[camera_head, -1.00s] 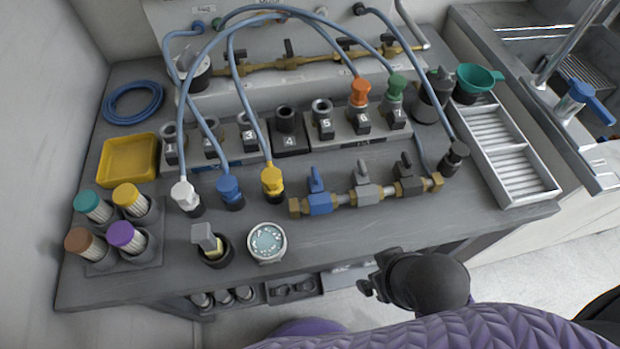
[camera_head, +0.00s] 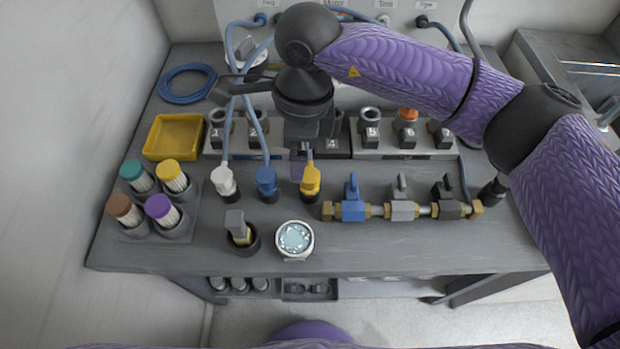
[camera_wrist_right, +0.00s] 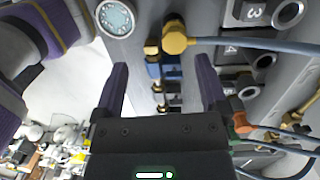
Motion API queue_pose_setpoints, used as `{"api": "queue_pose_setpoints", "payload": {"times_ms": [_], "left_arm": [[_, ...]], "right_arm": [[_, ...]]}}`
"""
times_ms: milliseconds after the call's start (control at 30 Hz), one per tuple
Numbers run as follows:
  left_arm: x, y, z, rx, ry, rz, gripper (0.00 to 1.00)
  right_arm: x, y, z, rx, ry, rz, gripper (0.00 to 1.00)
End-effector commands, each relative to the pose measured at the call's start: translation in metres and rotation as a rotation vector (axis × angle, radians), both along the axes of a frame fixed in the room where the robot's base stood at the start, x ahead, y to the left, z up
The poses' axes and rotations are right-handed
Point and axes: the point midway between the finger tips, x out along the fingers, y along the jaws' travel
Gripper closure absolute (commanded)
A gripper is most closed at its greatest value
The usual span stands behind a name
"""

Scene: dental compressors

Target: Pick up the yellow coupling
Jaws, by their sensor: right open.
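The yellow coupling (camera_head: 311,181) stands upright on the bench, at the right end of a row with a white coupling (camera_head: 224,183) and a blue coupling (camera_head: 267,183). A blue hose runs from it. My right gripper (camera_head: 304,165) is above and just behind it in the head view, pointing down. In the right wrist view the gripper (camera_wrist_right: 162,72) is open and empty, and the yellow coupling (camera_wrist_right: 176,38) lies beyond the fingertips, apart from them. My left gripper is not in view.
A valve row (camera_head: 402,210) lies right of the coupling, with a round gauge (camera_head: 295,239) in front. Numbered sockets (camera_head: 369,133) stand behind. A yellow tray (camera_head: 173,137) and capped filters (camera_head: 158,206) are at left. Hoses arch near my right gripper.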

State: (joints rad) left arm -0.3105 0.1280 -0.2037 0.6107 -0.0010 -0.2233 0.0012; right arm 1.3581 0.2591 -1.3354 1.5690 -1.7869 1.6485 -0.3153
Motion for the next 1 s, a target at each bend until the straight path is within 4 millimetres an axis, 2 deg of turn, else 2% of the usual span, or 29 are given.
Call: {"api": "queue_pose_setpoints", "payload": {"times_ms": [33,133,600,800,833,867,1000], "left_arm": [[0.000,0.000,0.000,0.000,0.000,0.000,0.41],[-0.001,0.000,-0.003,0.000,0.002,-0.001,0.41],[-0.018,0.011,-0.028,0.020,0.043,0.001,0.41],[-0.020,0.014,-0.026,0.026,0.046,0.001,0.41],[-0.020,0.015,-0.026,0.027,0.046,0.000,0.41],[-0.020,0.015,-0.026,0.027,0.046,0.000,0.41],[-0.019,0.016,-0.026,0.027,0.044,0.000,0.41]], "right_arm": [[0.007,-0.011,0.002,-0.061,-0.027,-0.005,0.07],[0.011,-0.018,-0.006,-0.103,-0.039,-0.009,0.07],[0.014,-0.017,-0.094,-0.094,-0.033,-0.007,0.07],[0.015,-0.017,-0.095,-0.093,-0.037,-0.007,0.07],[0.015,-0.017,-0.095,-0.093,-0.037,-0.007,0.09],[0.014,-0.017,-0.095,-0.093,-0.037,-0.007,0.16],[0.014,-0.017,-0.095,-0.092,-0.037,-0.007,0.45]]}}
